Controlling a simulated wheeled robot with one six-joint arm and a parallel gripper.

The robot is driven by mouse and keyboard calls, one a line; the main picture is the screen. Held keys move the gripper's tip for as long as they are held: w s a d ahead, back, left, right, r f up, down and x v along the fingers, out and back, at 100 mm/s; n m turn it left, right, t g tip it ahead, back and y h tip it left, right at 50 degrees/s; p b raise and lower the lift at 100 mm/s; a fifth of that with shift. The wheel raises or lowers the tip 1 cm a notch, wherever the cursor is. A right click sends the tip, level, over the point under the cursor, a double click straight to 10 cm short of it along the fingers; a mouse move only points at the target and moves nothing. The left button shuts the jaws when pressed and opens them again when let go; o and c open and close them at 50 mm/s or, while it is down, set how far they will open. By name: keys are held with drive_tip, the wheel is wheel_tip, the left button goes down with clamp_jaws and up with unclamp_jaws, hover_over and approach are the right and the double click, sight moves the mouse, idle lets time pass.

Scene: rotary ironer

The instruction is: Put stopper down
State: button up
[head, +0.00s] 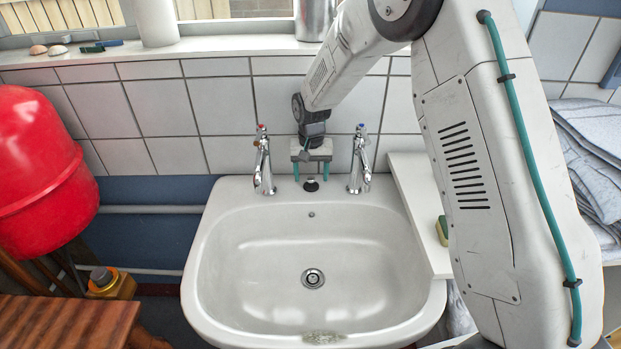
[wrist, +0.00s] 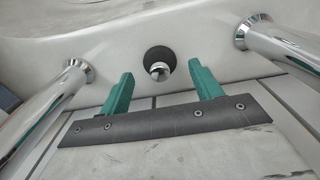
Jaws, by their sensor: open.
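The stopper (head: 311,185) is a small black plug with a shiny metal knob. It stands on the sink's back ledge, between the two taps. In the wrist view the stopper (wrist: 159,62) sits between and a little beyond my gripper's green fingertips, touching neither that I can see. My gripper (head: 311,172) is open, with a gap on both sides of the stopper; its fingers (wrist: 163,84) also show in the wrist view. The white sink (head: 215,240) has an empty basin with an uncovered drain (head: 313,278).
Chrome taps stand close on the left (head: 263,165) and right (head: 359,165) of my gripper. The tiled wall (head: 220,110) is right behind. A red tank (head: 40,170) hangs at left. A sponge (head: 442,230) lies on the white shelf at right.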

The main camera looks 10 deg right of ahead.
sight(311, 177)
wheel_tip(311, 177, up, 10)
drive_tip(key=s+d+r, duration=0.4)
drive_tip(key=s+r, duration=0.4)
drive_tip(key=r, duration=0.1)
drive_tip(key=s+d+r+n, duration=0.1)
drive_tip(key=s+d+r, duration=0.15)
drive_tip(key=s, duration=0.35)
drive_tip(key=s+d+r, duration=0.1)
drive_tip(key=s+r, duration=0.3)
drive_tip(key=s, duration=0.2)
drive_tip(key=s+d, duration=0.1)
drive_tip(key=s, duration=1)
drive_tip(key=s+d+f+n+t, duration=0.1)
drive_tip(key=s+d, duration=0.1)
drive_tip(key=s, duration=0.8)
drive_tip(key=shift+s+d, duration=0.3)
drive_tip(key=shift+s, duration=0.05)
